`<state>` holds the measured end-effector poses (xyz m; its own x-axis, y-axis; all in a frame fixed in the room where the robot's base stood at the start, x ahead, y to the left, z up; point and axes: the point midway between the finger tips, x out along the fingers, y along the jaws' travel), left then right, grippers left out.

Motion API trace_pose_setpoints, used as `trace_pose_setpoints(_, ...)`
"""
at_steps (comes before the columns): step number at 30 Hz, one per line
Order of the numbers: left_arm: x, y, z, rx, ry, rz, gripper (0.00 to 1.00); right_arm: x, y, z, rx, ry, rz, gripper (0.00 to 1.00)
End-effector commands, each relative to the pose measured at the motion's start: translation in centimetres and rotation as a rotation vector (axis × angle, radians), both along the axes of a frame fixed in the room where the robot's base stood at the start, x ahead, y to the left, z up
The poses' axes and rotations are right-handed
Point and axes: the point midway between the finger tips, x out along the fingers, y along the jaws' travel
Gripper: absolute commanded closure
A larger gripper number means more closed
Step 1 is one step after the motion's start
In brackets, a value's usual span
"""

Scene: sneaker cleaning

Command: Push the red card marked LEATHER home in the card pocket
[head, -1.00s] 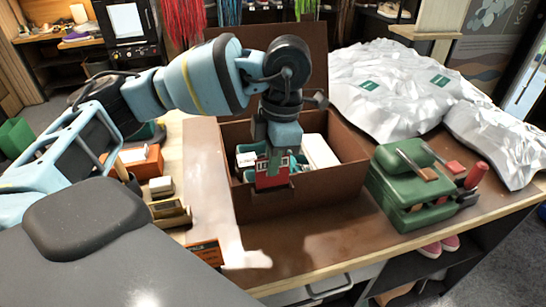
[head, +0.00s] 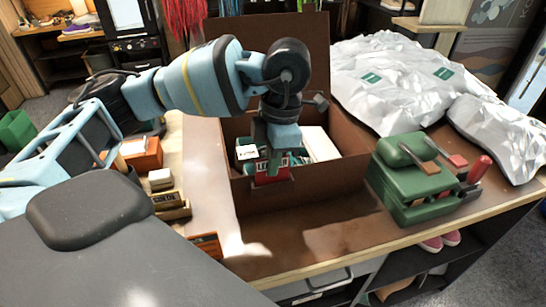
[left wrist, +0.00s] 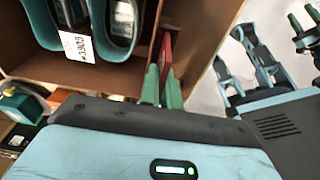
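The red card (head: 272,172) is upright at the near wall of the brown box (head: 310,192), with its lower edge at a small brown strip there, apparently the pocket. Its lettering is too small to read. My left gripper (head: 270,160) points down on the card. In the left wrist view the card (left wrist: 166,52) shows nearly edge-on beside the box wall, between the green fingertips of my left gripper (left wrist: 162,82), which looks shut on it. How deep the card sits is hidden. My right gripper (left wrist: 304,20) seems to show at the upper right edge, its green fingertips apart.
Teal-lined sneakers with a white tag (left wrist: 78,46) lie in the box. A green device (head: 412,178) with a red handle stands right of it, and crumpled silvery sheets (head: 395,80) lie behind. Small blocks and an orange box (head: 143,155) stand at left.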

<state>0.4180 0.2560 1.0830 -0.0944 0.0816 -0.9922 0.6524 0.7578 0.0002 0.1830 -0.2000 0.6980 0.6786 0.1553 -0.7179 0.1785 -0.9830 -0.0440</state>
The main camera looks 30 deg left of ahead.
Motion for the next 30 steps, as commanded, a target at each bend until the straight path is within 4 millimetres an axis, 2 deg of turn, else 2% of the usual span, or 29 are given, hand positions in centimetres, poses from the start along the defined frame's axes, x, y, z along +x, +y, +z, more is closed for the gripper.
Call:
trace_pose_setpoints(19, 0.0, 0.0, -1.4, 0.0, 0.001, 0.0, 1.0, -0.6, -0.4, -0.7, -0.01, 0.015, 0.011, 0.57)
trace_pose_setpoints(21, 0.0, 0.0, -1.4, 0.0, 0.0, 0.0, 0.86, -0.5, -0.4, -0.6, -0.01, 0.014, 0.011, 0.57)
trace_pose_setpoints(25, 0.0, 0.0, -1.3, -0.001, -0.001, 0.001, 0.7, -0.5, -0.3, -0.6, -0.009, 0.013, 0.01, 0.57)
trace_pose_setpoints(30, 0.0, 0.0, -1.3, 0.0, -0.001, 0.001, 0.7, -0.5, -0.2, -0.6, -0.004, 0.013, 0.005, 0.57)
